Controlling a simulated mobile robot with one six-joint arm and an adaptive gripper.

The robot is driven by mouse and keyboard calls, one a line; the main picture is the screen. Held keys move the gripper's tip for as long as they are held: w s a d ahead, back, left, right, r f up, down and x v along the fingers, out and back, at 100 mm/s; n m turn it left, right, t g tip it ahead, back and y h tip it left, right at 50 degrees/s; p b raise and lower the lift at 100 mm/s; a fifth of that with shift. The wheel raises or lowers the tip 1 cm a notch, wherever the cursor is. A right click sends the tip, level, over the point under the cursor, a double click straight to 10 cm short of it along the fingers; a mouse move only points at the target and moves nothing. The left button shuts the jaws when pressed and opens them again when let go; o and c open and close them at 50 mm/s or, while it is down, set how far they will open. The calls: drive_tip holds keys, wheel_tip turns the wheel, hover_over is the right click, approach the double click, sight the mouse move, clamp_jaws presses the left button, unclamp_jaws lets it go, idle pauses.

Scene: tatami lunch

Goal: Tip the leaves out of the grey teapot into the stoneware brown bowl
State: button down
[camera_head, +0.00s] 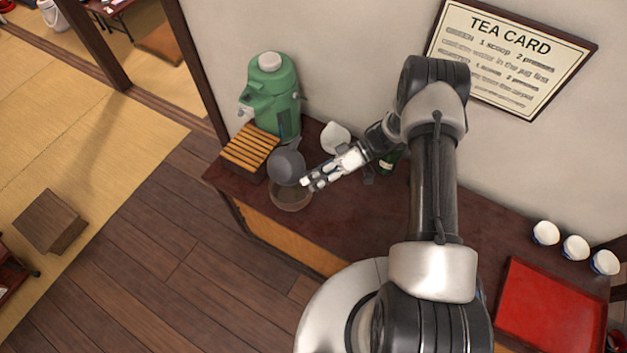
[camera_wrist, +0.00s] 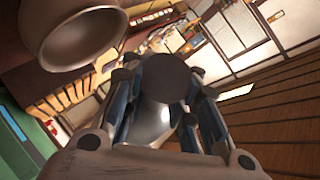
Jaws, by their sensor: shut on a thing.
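The grey teapot (camera_head: 286,168) is held above the counter, just over the far side of the brown bowl (camera_head: 291,204). It looks tilted, with its round side toward the head camera. The bowl stands upright on the counter, partly covered by the teapot. My gripper (camera_head: 311,183) is at the right of both and is shut on the teapot. In the wrist view my gripper's fingers (camera_wrist: 165,100) close around a dark round end and a shiny grey part. I cannot make out the teapot's opening or any leaves.
A green pump pot (camera_head: 272,95) and a slatted wooden box (camera_head: 250,149) stand behind and left. A white vessel (camera_head: 335,137) and a dark green item (camera_head: 389,161) are near the wall. A red tray (camera_head: 548,312) and white cups (camera_head: 575,247) are far right. Mid-counter is clear.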

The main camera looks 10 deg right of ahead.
drive_tip(key=shift+f+b, duration=0.7)
drive_tip(key=shift+b, duration=0.15)
drive_tip(key=shift+r+p, duration=0.35)
drive_tip(key=shift+r, duration=0.4)
drive_tip(key=shift+f+b, duration=0.6)
drive_tip(key=shift+f, duration=0.1)
drive_tip(key=shift+r, duration=0.1)
